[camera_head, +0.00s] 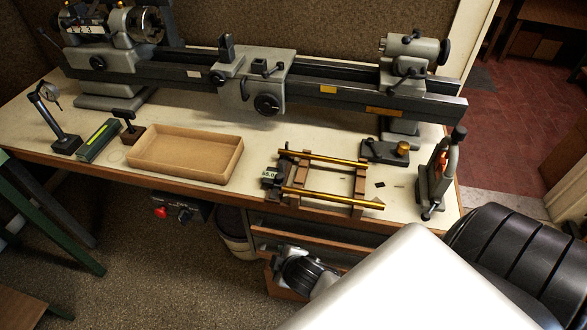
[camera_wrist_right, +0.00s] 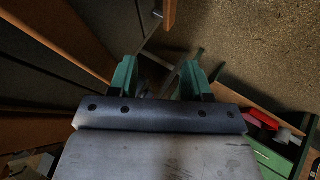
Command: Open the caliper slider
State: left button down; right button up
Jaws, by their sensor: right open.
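A small dark device with a pale number display (camera_head: 270,178), which looks like the caliper, sits at the left end of the wooden rack on the bench. Its jaws and slider are too small to make out. My right gripper (camera_wrist_right: 159,82) shows two green fingers set apart with nothing held between them. It points toward the floor and wooden furniture, and the caliper is not seen in the right wrist view. My left gripper is not in view.
Two brass tubes (camera_head: 325,158) lie across the wooden rack (camera_head: 303,173). A lathe (camera_head: 265,80) runs along the bench's back. An empty tray (camera_head: 185,172) lies left of the rack; a grey clamp-like tool (camera_head: 437,175) stands to the right.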

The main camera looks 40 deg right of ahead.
jog(key=s+f+m+g, duration=0.1)
jog(key=s+f, duration=0.3)
jog(key=f, duration=0.5)
jog(key=shift+s+d+f+g+b, duration=0.2)
jog(key=shift+f+g+b, duration=0.2)
jog(key=shift+b, duration=0.05)
jog(key=s+f+m+g, duration=0.2)
jog(key=s+f, duration=0.7)
jog(key=s, duration=0.4)
jog(key=s+d+f+m+g, duration=0.1)
jog(key=s+f+m+g, duration=0.2)
jog(key=s+f, duration=0.6)
jog(key=s, duration=0.4)
jog(key=shift+s+d+f+g+y, duration=0.15)
jog(key=shift+s+g+y, duration=0.15)
jog(key=shift+y, duration=0.1)
